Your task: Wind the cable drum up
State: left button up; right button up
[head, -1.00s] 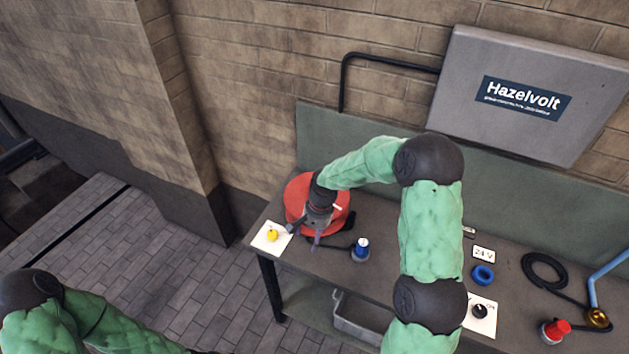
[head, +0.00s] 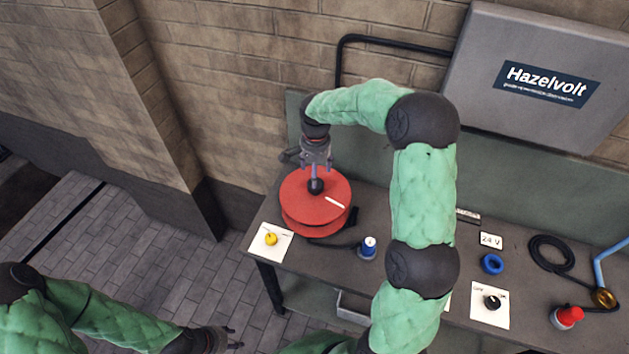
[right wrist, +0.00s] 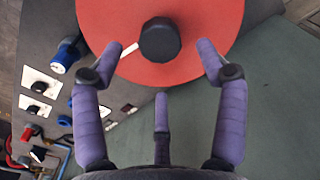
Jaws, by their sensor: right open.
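The cable drum (head: 298,212) is a red round drum at the left end of the bench, with a white mark and a dark central knob (head: 316,187) on top. My right gripper (head: 316,172) is above the drum at the knob. In the right wrist view, the knob (right wrist: 160,40) lies between the spread purple fingers of my right gripper (right wrist: 163,52), with visible gaps on both sides. The red drum top (right wrist: 210,15) fills the upper middle there. My left gripper (head: 236,339) is open and empty at the lower edge, away from the bench.
A blue ring (head: 492,264), black dial (head: 492,302), red knob (head: 569,317) and coiled black cable (head: 551,254) lie farther right. A wall cabinet (head: 480,60) hangs behind.

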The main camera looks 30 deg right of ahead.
send_over(315, 196)
jog(key=w, duration=0.2)
jog(key=shift+s+d+f, duration=0.1)
jog(key=shift+d+f, duration=0.05)
jog(key=shift+f, duration=0.75)
jog(key=shift+s+d+f, duration=0.1)
jog(key=shift+d+f, duration=0.05)
jog(key=shift+f, duration=0.75)
jog(key=shift+s+d+f, duration=0.1)
jog(key=shift+d+f, duration=0.05)
jog(key=shift+f, duration=0.75)
grip_shut()
